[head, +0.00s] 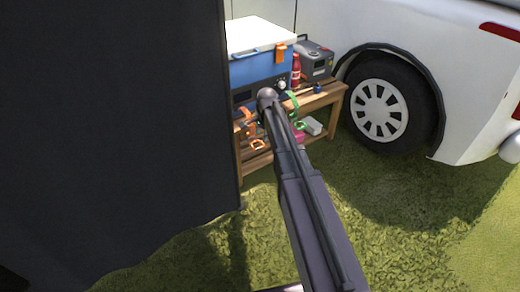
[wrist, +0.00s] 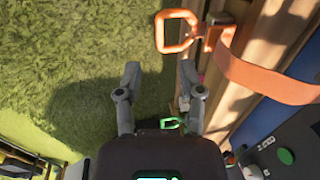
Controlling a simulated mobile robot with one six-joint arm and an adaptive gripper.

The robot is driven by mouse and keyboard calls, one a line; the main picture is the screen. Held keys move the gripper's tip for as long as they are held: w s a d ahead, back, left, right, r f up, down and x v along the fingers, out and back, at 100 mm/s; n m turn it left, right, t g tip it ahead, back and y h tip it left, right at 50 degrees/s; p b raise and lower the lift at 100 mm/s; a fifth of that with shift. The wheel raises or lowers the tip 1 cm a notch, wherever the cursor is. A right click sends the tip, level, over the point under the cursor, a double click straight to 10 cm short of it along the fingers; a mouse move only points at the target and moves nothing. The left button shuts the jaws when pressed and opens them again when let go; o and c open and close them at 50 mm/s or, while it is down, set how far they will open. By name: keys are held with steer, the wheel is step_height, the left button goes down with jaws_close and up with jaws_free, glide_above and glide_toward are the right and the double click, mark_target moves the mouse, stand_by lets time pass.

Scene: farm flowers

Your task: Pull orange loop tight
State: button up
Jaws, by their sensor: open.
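The orange loop (wrist: 160,34) is a squared ring at the end of a wide orange strap (wrist: 265,80) in the wrist view. It sticks out past the edge of the wooden bench (wrist: 262,62), over the grass. My gripper (wrist: 159,75) is open and empty, its two fingers apart. The loop lies ahead of the fingertips, towards the right finger, and I see no contact. In the head view the orange loop (head: 258,144) shows small at the bench front, left of my arm. My gripper cannot be made out there.
A green loop (wrist: 172,123) shows between the fingers, lower down. A blue cooler (head: 258,68) with a white lid stands on the bench beside a red bottle (head: 296,72) and a grey box (head: 315,62). A dark panel (head: 110,120) fills the left. A white vehicle (head: 430,50) stands behind.

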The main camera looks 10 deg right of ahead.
steer(key=shift+w+a+f+b, duration=0.1)
steer(key=shift+w+f+b, duration=0.1)
steer(key=shift+f+b, duration=0.9)
steer(key=shift+w+a+f+b, duration=0.1)
steer(key=shift+w+f+b, duration=0.05)
steer(key=shift+f+b, duration=0.9)
steer(key=shift+w+f+b, duration=0.2)
steer(key=shift+f+b, duration=0.75)
steer(key=shift+f, duration=0.3)
jaws_close()
